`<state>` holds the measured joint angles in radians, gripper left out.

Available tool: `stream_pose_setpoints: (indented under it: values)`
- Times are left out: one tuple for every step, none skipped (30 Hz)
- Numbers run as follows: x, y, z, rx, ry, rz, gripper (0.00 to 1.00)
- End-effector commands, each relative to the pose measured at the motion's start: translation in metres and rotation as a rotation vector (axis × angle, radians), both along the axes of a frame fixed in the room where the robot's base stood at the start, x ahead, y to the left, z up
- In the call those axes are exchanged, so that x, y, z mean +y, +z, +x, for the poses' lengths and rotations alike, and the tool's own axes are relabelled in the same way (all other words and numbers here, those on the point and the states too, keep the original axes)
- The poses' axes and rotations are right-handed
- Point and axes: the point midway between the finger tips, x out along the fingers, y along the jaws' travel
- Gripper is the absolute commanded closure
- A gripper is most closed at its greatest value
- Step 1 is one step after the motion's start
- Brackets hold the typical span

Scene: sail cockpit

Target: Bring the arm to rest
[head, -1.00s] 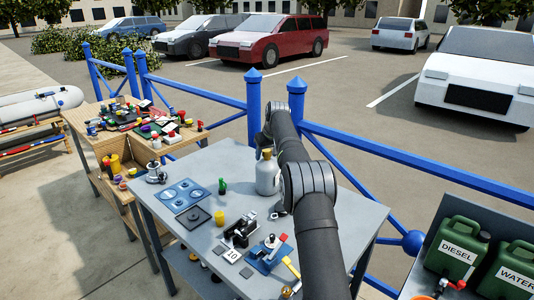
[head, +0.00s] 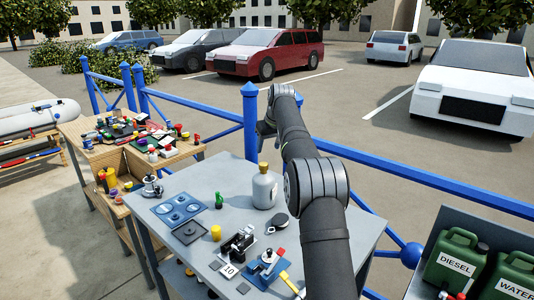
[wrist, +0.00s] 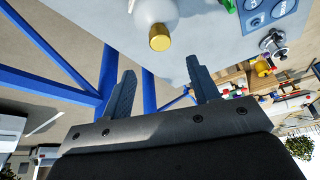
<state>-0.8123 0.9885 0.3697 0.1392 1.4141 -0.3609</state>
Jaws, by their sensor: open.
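My arm rises from the lower right of the head view and reaches over the grey table (head: 225,180). My gripper (head: 262,130) is at its far end, by the blue fence post, partly hidden by the wrist. In the wrist view, the two dark fingers of my gripper (wrist: 160,88) stand well apart with nothing between them. A grey bottle with a yellow cap (head: 264,188) stands upright on the table below. Its cap also shows in the wrist view (wrist: 160,38), beyond the fingers and apart from them.
A blue fence (head: 250,120) runs close behind the table. The table holds a blue plate with round recesses (head: 179,209), a green bottle (head: 219,200), a yellow cylinder (head: 215,232) and a black device (head: 238,243). A cluttered wooden bench (head: 100,155) stands left. Green cans (head: 456,255) stand right.

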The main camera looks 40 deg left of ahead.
Motion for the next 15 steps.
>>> stream_pose_setpoints:
  values:
    - [-0.001,0.0025,-0.0004,0.0,0.0,0.0,0.45]
    - [-0.0013,0.0032,-0.0006,0.0,0.0,0.0,0.45]
    - [-0.0016,0.0037,-0.0008,0.0,0.0,-0.001,0.45]
    - [-0.0017,0.004,-0.0008,0.0,0.0,-0.001,0.45]
    - [-0.0017,0.0041,-0.0008,0.0,0.0,-0.001,0.45]
    - [-0.0017,0.004,-0.0008,0.0,0.0,-0.001,0.45]
    - [-0.0017,0.004,-0.0008,0.0,0.0,-0.001,0.45]
    - [-0.0017,0.0039,-0.0008,0.0,0.0,-0.001,0.45]
    - [-0.0016,0.0039,-0.0008,0.0,0.0,-0.001,0.45]
    - [-0.0016,0.0039,-0.0008,0.0,0.0,-0.001,0.45]
    - [-0.0015,0.0038,-0.0007,0.0,0.0,-0.001,0.45]
    - [-0.0013,0.0033,-0.0007,0.0,0.0,-0.001,0.45]
    - [-0.001,0.0025,-0.0006,0.0,0.0,-0.001,0.45]
    - [-0.0006,0.0012,-0.0005,0.0,0.0,-0.001,0.45]
    - [0.0004,-0.0013,-0.0001,0.001,0.0,-0.001,0.45]
